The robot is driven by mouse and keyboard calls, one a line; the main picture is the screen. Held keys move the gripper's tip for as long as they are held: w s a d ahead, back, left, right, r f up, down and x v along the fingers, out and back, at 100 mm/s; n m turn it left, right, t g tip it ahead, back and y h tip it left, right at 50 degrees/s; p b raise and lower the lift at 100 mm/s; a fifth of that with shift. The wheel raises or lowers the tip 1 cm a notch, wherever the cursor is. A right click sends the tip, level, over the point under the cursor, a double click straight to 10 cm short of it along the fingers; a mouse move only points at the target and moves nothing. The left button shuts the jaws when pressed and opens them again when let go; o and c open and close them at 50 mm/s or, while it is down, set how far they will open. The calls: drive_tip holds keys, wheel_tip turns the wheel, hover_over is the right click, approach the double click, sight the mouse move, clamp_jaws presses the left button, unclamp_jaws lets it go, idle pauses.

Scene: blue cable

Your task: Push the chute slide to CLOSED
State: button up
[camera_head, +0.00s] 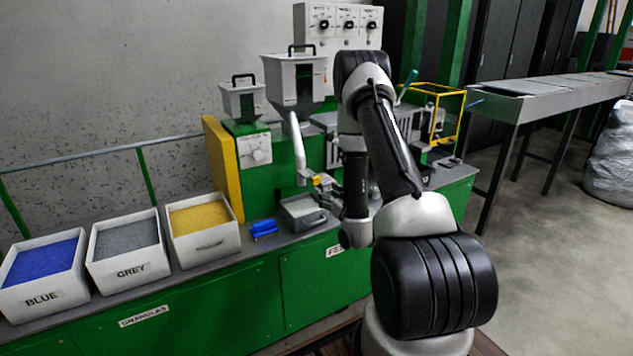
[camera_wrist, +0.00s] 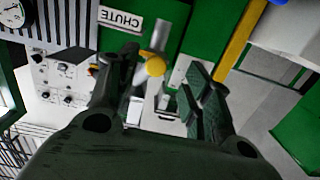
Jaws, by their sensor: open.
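The chute slide's yellow knob (camera_wrist: 155,65) shows in the wrist view between my two fingertips, with a grey rod or pipe behind it. My gripper (camera_wrist: 163,68) is open around the knob's place in the picture; I cannot tell whether a finger touches it. A white CHUTE label (camera_wrist: 121,19) appears upside down on the green machine panel. In the head view, the pale chute pipe (camera_head: 298,148) comes down from the large hopper (camera_head: 294,78), with a small yellow part (camera_head: 319,180) near its lower end. My arm partly hides that area. The slide's position cannot be read.
A grey drawer-like tray (camera_head: 301,213) and a blue object (camera_head: 263,228) lie on the bench below the chute. Bins of blue (camera_head: 42,275), grey (camera_head: 127,250) and yellow (camera_head: 203,229) granules stand left. A yellow panel (camera_head: 220,165) rises beside the small hopper (camera_head: 243,100).

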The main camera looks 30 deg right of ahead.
sight(317, 181)
drive_tip(key=shift+t, duration=0.3)
drive_tip(key=w, duration=0.2)
drive_tip(key=w+r, duration=0.1)
drive_tip(key=w, duration=0.5)
drive_tip(key=shift+a+r, duration=0.1)
drive_tip(key=shift+r, duration=0.1)
